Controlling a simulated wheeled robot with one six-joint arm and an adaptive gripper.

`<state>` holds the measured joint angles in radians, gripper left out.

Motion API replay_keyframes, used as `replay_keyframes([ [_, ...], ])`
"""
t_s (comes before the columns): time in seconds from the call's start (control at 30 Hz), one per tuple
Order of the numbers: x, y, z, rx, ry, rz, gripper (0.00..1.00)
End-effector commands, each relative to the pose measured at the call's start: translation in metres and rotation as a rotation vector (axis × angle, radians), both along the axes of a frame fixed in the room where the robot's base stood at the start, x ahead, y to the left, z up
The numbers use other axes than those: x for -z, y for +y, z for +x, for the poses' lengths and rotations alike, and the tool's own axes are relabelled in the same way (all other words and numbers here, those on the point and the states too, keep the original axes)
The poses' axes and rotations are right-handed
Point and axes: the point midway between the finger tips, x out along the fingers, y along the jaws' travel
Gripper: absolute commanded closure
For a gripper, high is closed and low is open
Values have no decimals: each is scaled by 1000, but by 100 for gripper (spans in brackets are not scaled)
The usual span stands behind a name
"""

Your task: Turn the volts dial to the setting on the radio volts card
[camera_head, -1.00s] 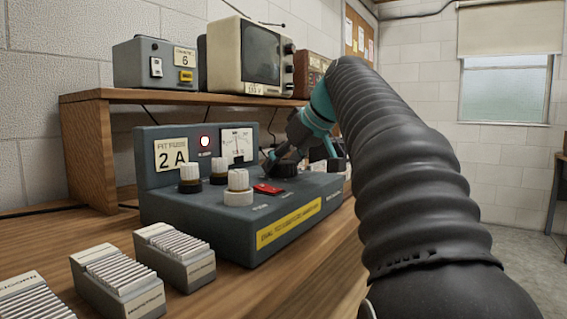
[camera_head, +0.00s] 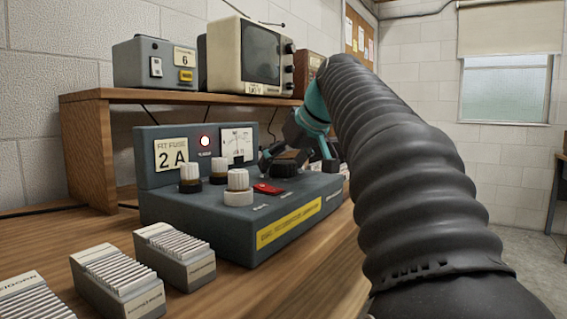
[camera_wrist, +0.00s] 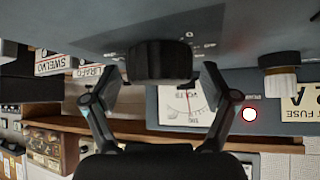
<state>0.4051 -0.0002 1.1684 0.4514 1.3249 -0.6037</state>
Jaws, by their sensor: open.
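A large black dial (camera_head: 285,168) sits on the top right of the grey-blue test box (camera_head: 205,225). I take it for the volts dial; its pointer and setting marks are too small to read. In the wrist view, which is upside down, the dial (camera_wrist: 160,62) shows between my open fingers. My gripper (camera_head: 298,160) is open around the dial, with a finger on either side and no clear contact; it also shows in the wrist view (camera_wrist: 163,82). The brown radio (camera_head: 314,66) on the shelf is mostly hidden by my arm, and I cannot read a volts card on it.
The box carries a "FIT FUSE 2 A" card (camera_head: 171,154), a lit red lamp (camera_head: 205,141), a meter (camera_head: 237,145), white-topped knobs (camera_head: 238,188) and a red switch (camera_head: 267,188). A television (camera_head: 245,58) stands on the shelf (camera_head: 180,96) behind. Slotted racks (camera_head: 175,253) stand in front.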

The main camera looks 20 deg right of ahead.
Motion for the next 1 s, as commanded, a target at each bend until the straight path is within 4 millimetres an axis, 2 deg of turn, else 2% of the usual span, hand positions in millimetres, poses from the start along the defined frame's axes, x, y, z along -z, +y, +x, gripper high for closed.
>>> replay_keyframes([
  [0.17, -10, -3, -9, 2, -3, 0, 15],
  [0.5, -56, -14, -53, 4, -3, -1, 15],
  [0.7, -76, -19, -72, 3, -1, 0, 15],
  [1.0, -85, -20, -82, 1, 0, 0, 15],
])
